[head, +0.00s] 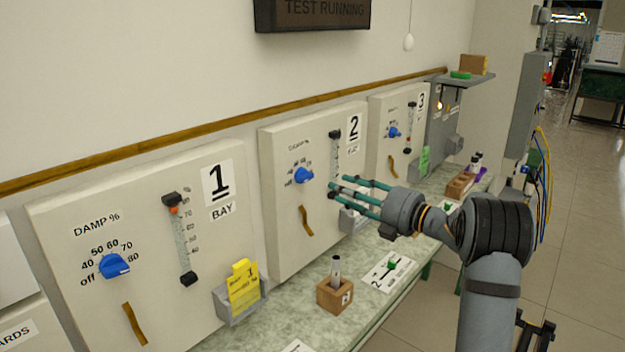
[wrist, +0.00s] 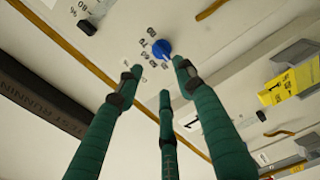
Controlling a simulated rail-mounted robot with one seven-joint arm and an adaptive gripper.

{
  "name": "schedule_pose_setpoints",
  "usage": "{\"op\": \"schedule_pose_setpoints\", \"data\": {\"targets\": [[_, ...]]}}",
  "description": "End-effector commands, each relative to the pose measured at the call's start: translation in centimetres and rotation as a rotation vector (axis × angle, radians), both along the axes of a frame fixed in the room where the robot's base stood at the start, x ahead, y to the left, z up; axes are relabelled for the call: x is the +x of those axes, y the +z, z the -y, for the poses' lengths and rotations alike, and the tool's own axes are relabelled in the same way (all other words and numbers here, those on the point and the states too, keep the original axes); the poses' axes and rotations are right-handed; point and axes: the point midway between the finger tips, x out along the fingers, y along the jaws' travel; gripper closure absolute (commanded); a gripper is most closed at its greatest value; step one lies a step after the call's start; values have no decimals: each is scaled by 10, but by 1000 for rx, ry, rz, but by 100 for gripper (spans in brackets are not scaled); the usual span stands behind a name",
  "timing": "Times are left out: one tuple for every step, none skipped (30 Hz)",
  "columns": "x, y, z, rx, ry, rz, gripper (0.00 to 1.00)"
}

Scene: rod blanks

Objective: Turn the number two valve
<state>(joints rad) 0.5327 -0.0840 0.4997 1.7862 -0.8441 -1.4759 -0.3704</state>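The number two valve is a blue knob (head: 303,175) on the panel marked 2 (head: 277,220), left of a flow tube (head: 334,150). It also shows in the wrist view as a round blue knob (wrist: 161,48), just beyond the fingertips. My three-fingered gripper (head: 337,190) is open and empty, pointing left toward panel 2. In the head view its green fingertips are to the right of the knob with a visible gap. In the wrist view the spread fingers (wrist: 158,76) lie around the line to the knob, not touching it. The knob's exact setting is too small to read.
Panel 1 (head: 150,285) with its own blue knob (head: 114,266) is nearer at left; panel 3's knob (head: 393,132) is farther back. A bench (head: 290,325) below holds a wooden block (head: 335,295) and a card (head: 389,271). A brown strap (head: 306,221) hangs below the knob.

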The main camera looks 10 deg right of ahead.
Motion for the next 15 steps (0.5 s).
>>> {"op": "schedule_pose_setpoints", "data": {"targets": [[4,2,-5,-4,2,3,62],[7,3,-7,-5,2,4,62],[11,3,-11,-5,2,4,62],[15,3,-14,-4,3,3,62],[19,4,-18,-4,3,2,62],[25,4,-22,-3,2,1,62],[30,5,-25,-4,2,2,62],[34,5,-29,-3,2,1,62],[40,5,-34,-2,1,0,62],[45,5,-37,-2,0,0,62],[49,4,-41,-2,0,0,62],[54,4,-45,-3,1,1,62],[58,4,-48,-2,0,-1,62],[61,4,-50,-1,-1,0,62],[66,4,-53,-1,-1,0,62]]}}
